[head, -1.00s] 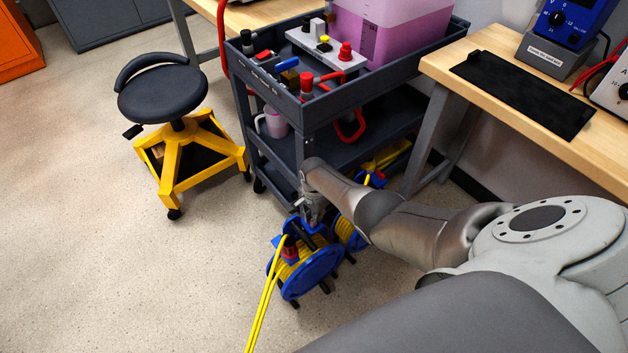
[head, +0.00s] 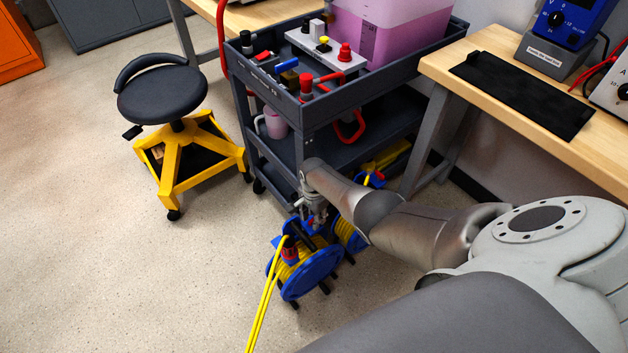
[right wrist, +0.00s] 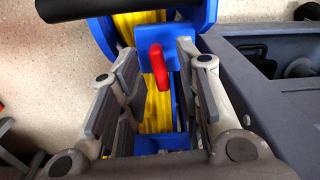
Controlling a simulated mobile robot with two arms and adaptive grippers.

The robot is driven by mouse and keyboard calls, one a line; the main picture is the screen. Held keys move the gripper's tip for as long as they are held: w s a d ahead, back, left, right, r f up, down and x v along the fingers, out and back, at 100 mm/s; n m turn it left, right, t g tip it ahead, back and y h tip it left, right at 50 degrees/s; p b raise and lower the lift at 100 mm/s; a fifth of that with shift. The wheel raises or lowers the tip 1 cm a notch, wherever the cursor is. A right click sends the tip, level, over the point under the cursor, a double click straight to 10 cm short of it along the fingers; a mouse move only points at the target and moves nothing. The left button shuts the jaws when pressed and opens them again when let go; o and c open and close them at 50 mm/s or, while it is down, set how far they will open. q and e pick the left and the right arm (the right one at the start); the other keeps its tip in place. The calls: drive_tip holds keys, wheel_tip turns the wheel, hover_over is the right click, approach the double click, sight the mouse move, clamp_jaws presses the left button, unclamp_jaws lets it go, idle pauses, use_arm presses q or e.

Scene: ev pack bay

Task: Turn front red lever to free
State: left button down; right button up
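The front cable reel (head: 312,270) stands on the floor beside the cart, with blue sides and yellow cable. A red lever (right wrist: 158,66) is on its blue frame in the right wrist view; a red part (head: 289,249) shows on the reel in the head view. My right gripper (head: 314,220) is above the reel, pointing down. In the right wrist view its fingers (right wrist: 157,52) are apart, one on each side of the red lever, with gaps on both sides. A second blue reel (head: 350,234) stands behind, partly hidden by my right arm. My left gripper is out of view.
The grey cart (head: 298,142) stands right behind the reels, carrying a pink tank (head: 400,28) and small switches. A wooden bench (head: 440,68) is on the right. A yellow cable (head: 264,305) runs forward. The floor left of the reel is clear up to the stool (head: 180,150).

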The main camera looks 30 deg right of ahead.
drive_tip(key=shift+r, duration=0.7)
wheel_tip(320, 180, up, 11)
drive_tip(key=shift+f, duration=0.2)
drive_tip(key=shift+o, duration=0.3)
